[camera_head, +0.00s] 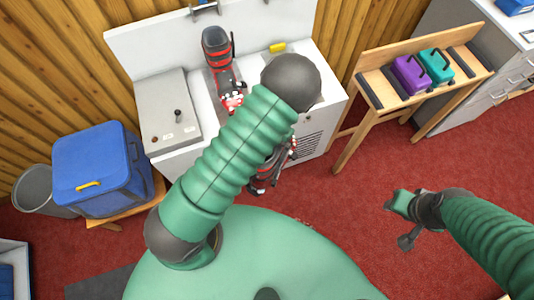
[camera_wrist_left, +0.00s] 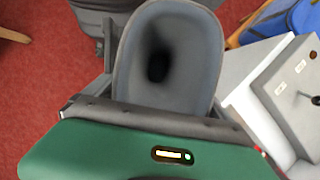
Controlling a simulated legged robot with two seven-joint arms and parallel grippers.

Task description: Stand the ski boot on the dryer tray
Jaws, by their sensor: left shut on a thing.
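One black ski boot with red and white trim (camera_head: 217,50) stands upright on the white-topped dryer unit (camera_head: 300,52) at the back. A second, similar boot (camera_head: 264,182) shows only partly below my left forearm, in front of the unit. In the left wrist view its grey open cuff (camera_wrist_left: 165,25) faces the camera, between the fingers of my left gripper (camera_wrist_left: 163,85). That gripper is shut on this boot; my arm hides it in the head view. My right gripper (camera_head: 405,212) hangs over the red floor, away from both boots; its finger opening is unclear.
A grey panel with a black knob (camera_head: 178,115) is on the unit's left. A blue box (camera_head: 98,170) stands farther left, beside a grey bin (camera_head: 38,188). A wooden rack (camera_head: 430,85) with purple and teal cases is at right. The red floor between is clear.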

